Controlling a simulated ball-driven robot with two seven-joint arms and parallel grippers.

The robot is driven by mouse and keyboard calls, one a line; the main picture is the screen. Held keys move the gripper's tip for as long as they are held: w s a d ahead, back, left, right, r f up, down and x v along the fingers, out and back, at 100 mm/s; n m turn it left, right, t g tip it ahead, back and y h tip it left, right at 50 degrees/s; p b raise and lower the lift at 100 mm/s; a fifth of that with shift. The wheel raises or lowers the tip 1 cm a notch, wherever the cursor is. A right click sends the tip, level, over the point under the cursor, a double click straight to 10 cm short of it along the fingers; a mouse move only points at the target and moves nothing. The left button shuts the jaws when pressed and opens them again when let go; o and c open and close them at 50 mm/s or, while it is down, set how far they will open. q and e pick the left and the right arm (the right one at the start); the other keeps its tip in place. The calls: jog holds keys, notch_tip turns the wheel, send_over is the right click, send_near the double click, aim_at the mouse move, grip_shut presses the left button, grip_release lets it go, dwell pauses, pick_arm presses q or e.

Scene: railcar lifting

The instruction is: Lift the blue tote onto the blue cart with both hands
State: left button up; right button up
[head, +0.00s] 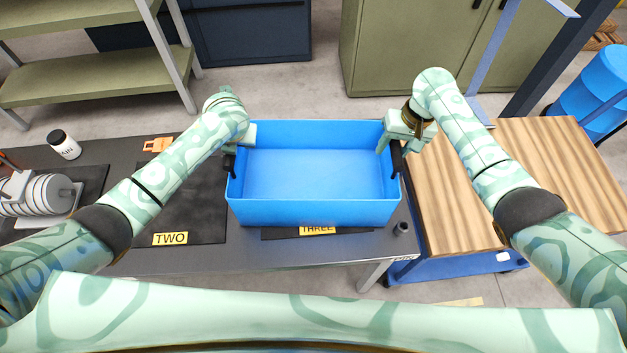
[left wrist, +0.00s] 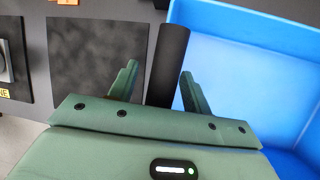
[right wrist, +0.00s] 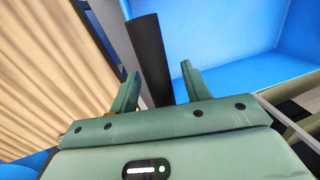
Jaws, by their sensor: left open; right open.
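The blue tote (head: 310,212) is empty and sits level on the dark table, over the mat labelled THREE. It has a black handle on each end. My left gripper (head: 240,143) is at the left handle; in the left wrist view its open fingers (left wrist: 158,76) stand on either side of the black bar (left wrist: 168,62). My right gripper (head: 393,138) is at the right handle; in the right wrist view its open fingers (right wrist: 160,75) straddle the black bar (right wrist: 150,55). Whether the fingers touch the bars I cannot tell. The blue cart (head: 535,178), with a wooden top, stands right of the table.
The dark table (head: 285,253) holds a mat labelled TWO (head: 190,225), a white bottle (head: 63,144), an orange part (head: 158,145) and a grey cylindrical part (head: 40,195). A small black cup (head: 402,228) is near the tote's front right corner. The cart's top is clear.

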pick_arm(q)
grip_shut()
pick_arm(e)
grip_shut()
pick_arm(q)
jog(key=shift+r, duration=0.1)
pick_arm(e)
jog(key=shift+r, duration=0.15)
dwell(0.8)
